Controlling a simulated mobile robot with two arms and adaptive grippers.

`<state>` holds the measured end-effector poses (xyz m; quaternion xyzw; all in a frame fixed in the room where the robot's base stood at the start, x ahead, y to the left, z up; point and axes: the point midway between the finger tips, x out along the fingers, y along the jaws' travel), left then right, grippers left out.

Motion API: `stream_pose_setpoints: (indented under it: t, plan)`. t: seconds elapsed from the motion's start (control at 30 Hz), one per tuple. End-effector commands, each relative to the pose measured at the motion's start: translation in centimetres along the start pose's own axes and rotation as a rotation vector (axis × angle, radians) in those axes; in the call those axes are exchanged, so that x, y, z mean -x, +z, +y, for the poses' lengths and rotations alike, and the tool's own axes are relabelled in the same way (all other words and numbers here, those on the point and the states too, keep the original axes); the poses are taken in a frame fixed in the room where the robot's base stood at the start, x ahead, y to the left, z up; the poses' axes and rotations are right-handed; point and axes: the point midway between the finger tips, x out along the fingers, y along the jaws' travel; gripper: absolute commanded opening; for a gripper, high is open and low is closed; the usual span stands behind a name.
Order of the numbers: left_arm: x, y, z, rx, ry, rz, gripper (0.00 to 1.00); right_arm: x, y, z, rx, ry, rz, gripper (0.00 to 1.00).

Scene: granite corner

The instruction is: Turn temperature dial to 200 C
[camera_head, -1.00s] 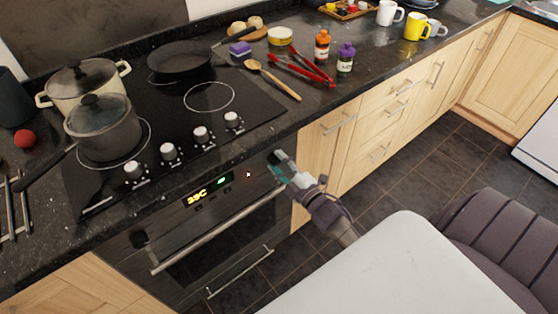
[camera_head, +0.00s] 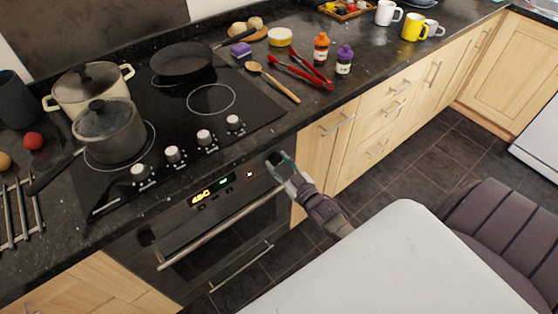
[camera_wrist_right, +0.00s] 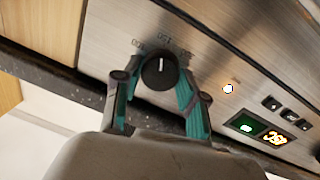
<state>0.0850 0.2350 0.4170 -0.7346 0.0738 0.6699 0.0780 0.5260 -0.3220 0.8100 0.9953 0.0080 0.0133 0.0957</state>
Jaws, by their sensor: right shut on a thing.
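The temperature dial (camera_wrist_right: 158,72) is a round black knob with a white pointer line, on the brushed-metal oven panel (camera_wrist_right: 215,65). In the head view my right gripper (camera_head: 278,162) reaches the right end of the oven panel and hides the dial. The lit orange display (camera_head: 201,196) shows digits that are hard to read. My left gripper is out of view.
The oven handle (camera_head: 222,233) runs below the panel. Above it is the cooktop (camera_head: 190,125) with several white-topped knobs along its front, two pots and a black pan (camera_head: 182,63). A white surface (camera_head: 410,260) and a dark seat (camera_head: 497,225) stand at the right.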

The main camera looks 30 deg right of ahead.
Motion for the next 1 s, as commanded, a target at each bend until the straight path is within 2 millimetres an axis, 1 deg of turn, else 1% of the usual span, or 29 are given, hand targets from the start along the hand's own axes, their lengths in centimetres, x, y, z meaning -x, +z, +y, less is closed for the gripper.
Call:
stream_pose_setpoints:
  t: [0.03,0.2,0.6,0.8,1.0]
  plan:
    - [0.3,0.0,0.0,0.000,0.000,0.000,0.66,0.1,0.0,0.0,-0.044,-0.001,-0.008,0.07]
    - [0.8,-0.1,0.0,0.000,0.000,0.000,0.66,0.1,0.1,0.0,-0.205,0.001,-0.019,0.07]
    - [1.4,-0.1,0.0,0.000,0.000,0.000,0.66,0.1,0.1,0.1,-0.575,0.006,-0.042,0.07]
    - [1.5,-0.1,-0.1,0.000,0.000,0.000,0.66,0.1,0.1,0.1,-0.726,0.009,-0.051,0.07]
    - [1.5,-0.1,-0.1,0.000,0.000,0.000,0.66,0.1,0.2,0.1,-0.832,0.010,-0.059,0.07]
